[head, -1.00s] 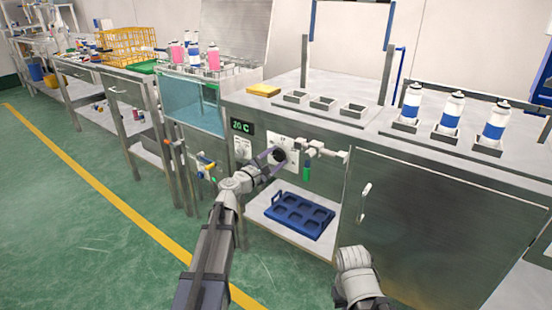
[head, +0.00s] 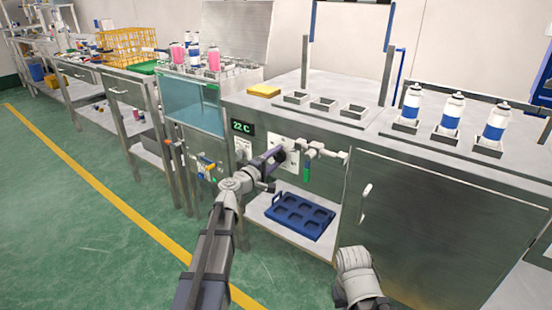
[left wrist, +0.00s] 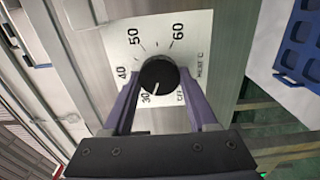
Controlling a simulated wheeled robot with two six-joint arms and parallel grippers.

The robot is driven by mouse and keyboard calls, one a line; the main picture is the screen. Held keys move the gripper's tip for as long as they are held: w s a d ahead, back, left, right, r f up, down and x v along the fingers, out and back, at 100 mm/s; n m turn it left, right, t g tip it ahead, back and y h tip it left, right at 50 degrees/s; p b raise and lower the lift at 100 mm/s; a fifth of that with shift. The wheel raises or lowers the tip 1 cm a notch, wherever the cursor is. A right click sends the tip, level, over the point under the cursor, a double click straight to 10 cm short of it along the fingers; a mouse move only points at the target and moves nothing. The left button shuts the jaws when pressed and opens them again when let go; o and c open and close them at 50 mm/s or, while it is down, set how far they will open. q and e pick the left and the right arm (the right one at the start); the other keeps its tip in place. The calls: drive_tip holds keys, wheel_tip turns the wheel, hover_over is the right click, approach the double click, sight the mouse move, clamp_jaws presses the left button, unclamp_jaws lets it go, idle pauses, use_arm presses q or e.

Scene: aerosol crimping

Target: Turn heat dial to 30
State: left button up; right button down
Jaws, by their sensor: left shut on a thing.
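The black round heat dial (left wrist: 158,75) sits on a white scale plate (left wrist: 190,40) marked 30, 40, 50 and 60. Its white pointer line points down, close to the 30 mark in the left wrist view. My left gripper (left wrist: 160,92) is shut on the dial, with one purple finger on each side of it. In the head view the left gripper (head: 276,157) reaches the plate and covers most of the dial. A green digital display (head: 243,127) beside the plate reads 22 C. Part of my right arm shows at the bottom; its gripper is not visible.
A blue tray (head: 300,216) lies on the shelf below. A cabinet door with a handle (head: 366,189) is farther right. A water-filled tank (head: 193,104) stands left.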

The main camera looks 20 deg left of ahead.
use_arm(q)
drive_tip(key=shift+m, duration=0.3)
idle(0.4)
drive_tip(key=o, duration=1.4)
drive_tip(key=shift+c, duration=0.2)
drive_tip(key=v, duration=0.7)
drive_tip(key=shift+s, duration=0.4)
drive_tip(key=shift+a, duration=0.1)
